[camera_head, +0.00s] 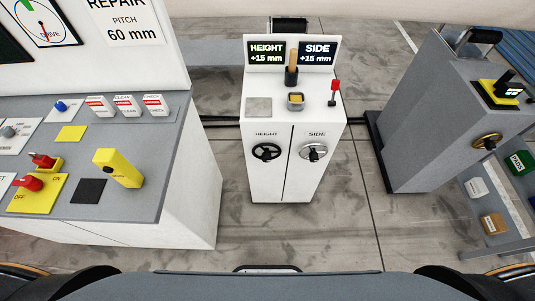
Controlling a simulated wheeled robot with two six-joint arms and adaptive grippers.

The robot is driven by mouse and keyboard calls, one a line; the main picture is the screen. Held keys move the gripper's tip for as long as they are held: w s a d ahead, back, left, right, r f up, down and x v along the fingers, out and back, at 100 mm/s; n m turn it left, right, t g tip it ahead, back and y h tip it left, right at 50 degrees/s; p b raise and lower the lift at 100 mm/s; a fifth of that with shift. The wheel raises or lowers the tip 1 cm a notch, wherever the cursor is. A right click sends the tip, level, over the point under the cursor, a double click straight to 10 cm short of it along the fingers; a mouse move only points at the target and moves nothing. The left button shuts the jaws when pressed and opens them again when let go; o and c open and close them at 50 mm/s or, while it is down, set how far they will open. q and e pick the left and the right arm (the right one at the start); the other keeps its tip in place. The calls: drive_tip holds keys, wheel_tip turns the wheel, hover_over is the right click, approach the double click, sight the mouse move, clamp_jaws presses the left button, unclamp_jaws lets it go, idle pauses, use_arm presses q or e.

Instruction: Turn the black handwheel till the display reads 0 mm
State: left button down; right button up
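The black handwheel (266,152) is on the left of the front face of a white cabinet (262,184), under the label HEIGHT. The HEIGHT display (267,53) on top of that cabinet reads +15 mm in pale green. Beside it the SIDE display (317,53) reads +15 mm in pale blue. A silver handwheel (314,153) is on the right of the same face, under the label SIDE. Nothing touches either wheel. Neither of my grippers shows; only dark parts of my own body are at the bottom edge.
A grey console (125,197) with switches and a yellow device (119,168) stands at the left. A grey machine (425,110) with a brass-coloured wheel (487,142) stands at the right. A red-knobbed lever (334,90) rises from the cabinet top. Floor before the cabinet is clear.

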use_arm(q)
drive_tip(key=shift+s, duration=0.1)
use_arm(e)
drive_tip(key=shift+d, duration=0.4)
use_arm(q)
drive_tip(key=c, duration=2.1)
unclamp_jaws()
